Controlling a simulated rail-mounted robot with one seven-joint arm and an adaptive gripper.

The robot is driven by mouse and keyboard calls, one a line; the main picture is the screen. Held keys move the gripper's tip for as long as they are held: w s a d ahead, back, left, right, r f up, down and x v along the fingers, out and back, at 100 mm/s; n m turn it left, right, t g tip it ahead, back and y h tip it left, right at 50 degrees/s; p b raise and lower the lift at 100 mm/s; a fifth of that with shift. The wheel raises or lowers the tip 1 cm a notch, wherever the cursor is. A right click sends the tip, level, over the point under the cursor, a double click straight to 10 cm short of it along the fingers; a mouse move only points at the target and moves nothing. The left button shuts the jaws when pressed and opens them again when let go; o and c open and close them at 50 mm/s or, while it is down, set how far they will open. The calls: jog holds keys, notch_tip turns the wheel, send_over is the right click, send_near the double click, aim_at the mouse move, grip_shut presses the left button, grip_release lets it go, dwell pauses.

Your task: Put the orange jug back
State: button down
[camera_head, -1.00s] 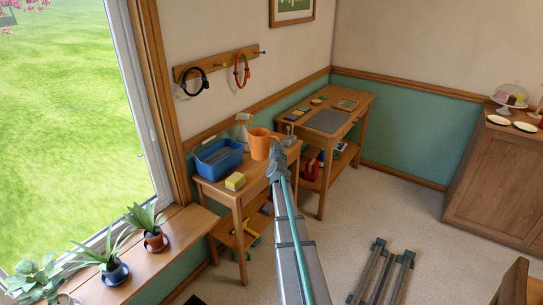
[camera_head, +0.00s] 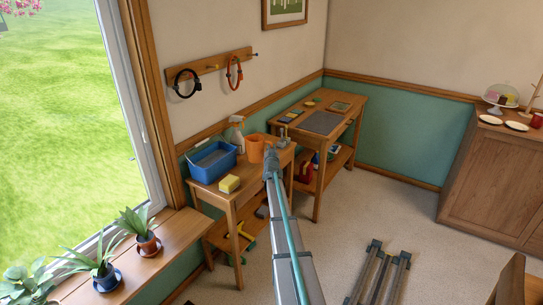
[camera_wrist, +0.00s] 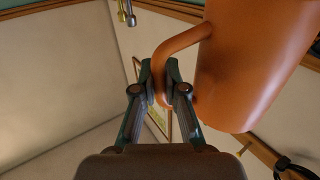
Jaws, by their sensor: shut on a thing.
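The orange jug (camera_head: 255,148) is at the right part of the small wooden table (camera_head: 243,192), beside a blue tub. In the wrist view the jug (camera_wrist: 252,65) fills the upper right, and its curved handle (camera_wrist: 175,45) passes between the fingers. My gripper (camera_wrist: 165,72) is shut on the jug's handle. In the head view my gripper (camera_head: 271,158) is at the right of the jug, mostly hidden by my arm. I cannot tell whether the jug's base touches the tabletop.
The blue tub (camera_head: 213,162), a yellow sponge (camera_head: 229,184) and a spray bottle (camera_head: 238,138) stand on the same table. A second wooden table (camera_head: 335,112) is behind to the right. Potted plants (camera_head: 137,228) line the sill. Cords hang from a wall rack (camera_head: 216,66).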

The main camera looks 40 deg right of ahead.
jog(key=f, duration=0.3)
jog(key=shift+w+d+f+p, duration=0.2)
jog(key=shift+f+p, duration=0.1)
jog(key=shift+p, duration=0.1)
jog(key=shift+f, duration=0.15)
jog(key=c, duration=1.2)
grip_release()
